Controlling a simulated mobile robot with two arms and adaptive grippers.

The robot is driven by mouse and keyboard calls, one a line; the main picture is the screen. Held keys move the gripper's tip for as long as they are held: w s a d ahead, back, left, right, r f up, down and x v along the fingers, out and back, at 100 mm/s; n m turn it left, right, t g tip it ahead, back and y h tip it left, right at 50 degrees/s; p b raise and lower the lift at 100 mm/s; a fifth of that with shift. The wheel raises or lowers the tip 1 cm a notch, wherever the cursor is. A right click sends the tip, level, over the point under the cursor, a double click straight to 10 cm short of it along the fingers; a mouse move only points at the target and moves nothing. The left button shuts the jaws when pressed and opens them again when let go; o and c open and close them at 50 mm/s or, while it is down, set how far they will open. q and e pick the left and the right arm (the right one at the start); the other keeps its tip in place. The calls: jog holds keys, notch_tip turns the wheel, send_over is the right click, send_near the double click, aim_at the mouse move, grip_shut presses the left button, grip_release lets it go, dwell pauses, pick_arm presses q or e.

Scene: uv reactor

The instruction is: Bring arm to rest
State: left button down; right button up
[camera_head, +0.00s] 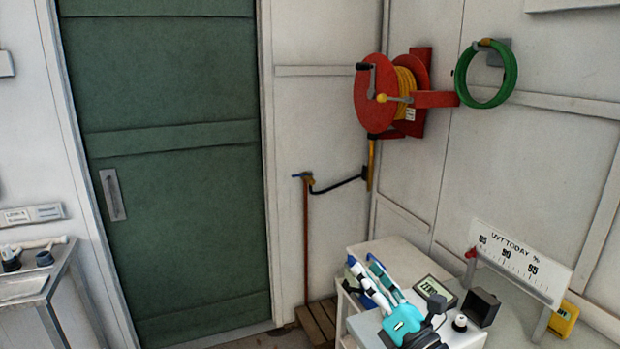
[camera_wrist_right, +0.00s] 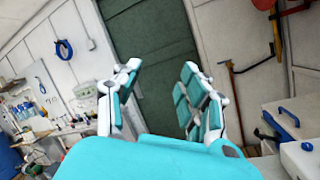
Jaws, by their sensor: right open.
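My right gripper (camera_head: 363,263) shows in the head view at the lower right, with teal and white fingers pointing up and left. It appears in front of the pale bench (camera_head: 395,252); whether it touches it I cannot tell. In the right wrist view the fingers (camera_wrist_right: 160,78) stand wide apart with nothing between them. Beyond them is the green door (camera_wrist_right: 150,45). My left gripper is in neither view.
Beside the right gripper are a small display (camera_head: 436,291), a dark open box (camera_head: 481,307) and a scale board (camera_head: 522,262). A red hose reel (camera_head: 370,95) and a green hose loop (camera_head: 513,75) hang on the wall. A sink counter (camera_head: 30,290) stands at left.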

jog(key=s+d+f+m+g+h, duration=0.3)
jog(key=s+d+f+m+h, duration=0.25)
jog(key=f+m, duration=0.5)
jog(key=s+d+f+m+g+h, duration=0.2)
jog(key=s+d+f+m+h, duration=0.4)
jog(key=m, duration=0.7)
jog(key=s+a+f+m+g, duration=0.1)
jog(key=s+f+m+g, duration=0.45)
jog(key=s, duration=0.45)
jog(key=s+a+f+m+g, duration=0.1)
jog(key=s+f+m+g, duration=0.3)
jog(key=s+f, duration=0.5)
jog(key=s+f+g+b, duration=0.1)
jog(key=s+f+b, duration=0.15)
jog(key=f, duration=1.15)
jog(key=s+f+g+b, duration=0.1)
jog(key=f+b, duration=0.2)
jog(key=f, duration=1.1)
jog(key=s+d+f+b, duration=0.1)
jog(key=s+f+b, duration=0.1)
jog(key=s+f, duration=0.6)
jog(key=s+d+f+g+b, duration=0.1)
jog(key=s+d+f+b, duration=0.1)
jog(key=s+f, duration=0.7)
notch_tip(320, 180, down, 5)
jog(key=shift+s+f+n, duration=0.2)
jog(key=shift+s+n, duration=0.1)
